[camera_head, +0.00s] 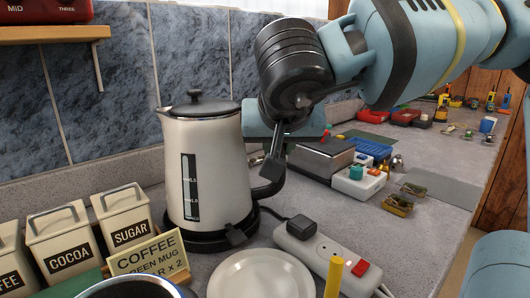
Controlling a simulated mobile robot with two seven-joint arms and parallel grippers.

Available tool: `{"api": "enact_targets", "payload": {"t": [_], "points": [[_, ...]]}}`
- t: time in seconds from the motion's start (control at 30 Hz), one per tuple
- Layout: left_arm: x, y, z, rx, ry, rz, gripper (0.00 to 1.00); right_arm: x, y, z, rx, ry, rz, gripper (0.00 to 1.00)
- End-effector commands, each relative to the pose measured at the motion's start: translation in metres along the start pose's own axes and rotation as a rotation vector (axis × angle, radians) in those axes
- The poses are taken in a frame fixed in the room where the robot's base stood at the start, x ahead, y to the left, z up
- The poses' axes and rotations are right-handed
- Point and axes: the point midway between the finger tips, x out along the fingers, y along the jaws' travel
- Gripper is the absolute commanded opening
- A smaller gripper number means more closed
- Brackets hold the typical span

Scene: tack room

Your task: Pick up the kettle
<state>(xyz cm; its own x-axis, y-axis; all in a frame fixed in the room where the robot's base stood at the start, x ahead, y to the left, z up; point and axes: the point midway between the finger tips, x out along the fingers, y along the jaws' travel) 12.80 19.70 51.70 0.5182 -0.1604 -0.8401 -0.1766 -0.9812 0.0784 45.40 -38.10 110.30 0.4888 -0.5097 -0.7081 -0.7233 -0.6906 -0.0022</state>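The kettle (209,171) is cream-white with a black lid and a water-level window. It stands upright on its black base (210,240) on the counter, left of centre. My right arm comes in from the upper right, and its gripper (273,165) is beside the kettle's right side, at the black handle (268,190). The gripper hides the handle's upper part. I cannot tell whether its fingers are closed on the handle. My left gripper is not in view.
A white plate (261,278) and a power strip (322,259) with a black plug (301,227) lie in front. Cocoa (65,240) and sugar (122,217) canisters and a coffee sign (148,255) stand left. A tiled wall (95,80) is close behind. A shelf (45,33) overhangs upper left.

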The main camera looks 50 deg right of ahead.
Motion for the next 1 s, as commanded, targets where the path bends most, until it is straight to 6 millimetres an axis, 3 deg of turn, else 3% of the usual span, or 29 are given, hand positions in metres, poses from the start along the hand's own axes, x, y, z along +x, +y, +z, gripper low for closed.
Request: {"api": "enact_targets", "payload": {"t": [1.0], "points": [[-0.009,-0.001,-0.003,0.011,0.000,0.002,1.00,-0.052,-0.001,-0.053,0.009,0.011,-0.006,0.00]]}}
